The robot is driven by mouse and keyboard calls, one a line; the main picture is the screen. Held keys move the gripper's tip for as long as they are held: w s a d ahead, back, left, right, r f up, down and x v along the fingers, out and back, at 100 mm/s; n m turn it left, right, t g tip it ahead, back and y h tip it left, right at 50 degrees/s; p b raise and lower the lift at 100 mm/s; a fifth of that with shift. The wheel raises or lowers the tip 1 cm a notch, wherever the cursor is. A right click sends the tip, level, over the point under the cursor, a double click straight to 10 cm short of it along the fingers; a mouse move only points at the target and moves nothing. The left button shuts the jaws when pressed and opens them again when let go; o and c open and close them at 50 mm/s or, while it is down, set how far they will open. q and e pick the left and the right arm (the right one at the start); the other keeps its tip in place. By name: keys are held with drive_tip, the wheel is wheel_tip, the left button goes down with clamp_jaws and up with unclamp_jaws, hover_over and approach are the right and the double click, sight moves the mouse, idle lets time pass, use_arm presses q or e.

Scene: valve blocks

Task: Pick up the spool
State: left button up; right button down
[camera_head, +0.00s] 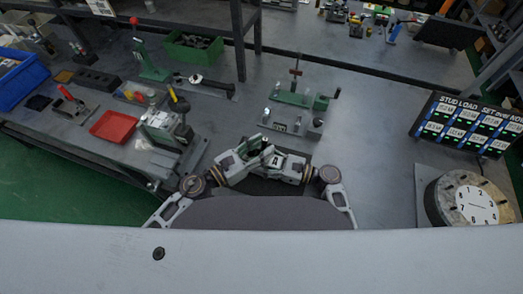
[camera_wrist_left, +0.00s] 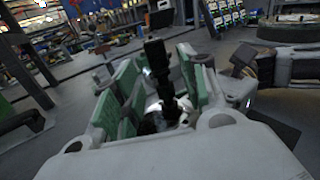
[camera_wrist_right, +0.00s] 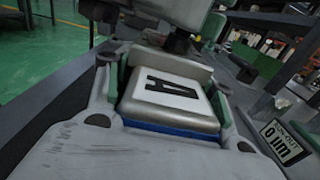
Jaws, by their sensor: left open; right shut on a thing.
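My left gripper (camera_head: 240,155) is open, its green-padded fingers facing the right gripper at the front middle of the head view. In the left wrist view, a dark upright stem with a shiny metal part, which looks like the spool (camera_wrist_left: 156,72), stands between the open left fingers (camera_wrist_left: 150,90). Contact with the pads cannot be told. My right gripper (camera_wrist_right: 165,95) is shut on a silver block (camera_wrist_right: 168,95) with a white label and blue base. The label shows in the head view (camera_head: 275,160). The spool's lower end is hidden.
The left bench holds a red tray (camera_head: 114,126), a blue bin (camera_head: 20,75) and a green bin (camera_head: 193,48). A green fixture (camera_head: 299,97) stands beyond my grippers. A round dial (camera_head: 472,204) and a display board (camera_head: 468,124) stand right.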

use_arm(q)
clamp_jaws()
drive_tip(key=shift+r, duration=0.15)
idle(0.5)
drive_tip(key=shift+r, duration=4.85)
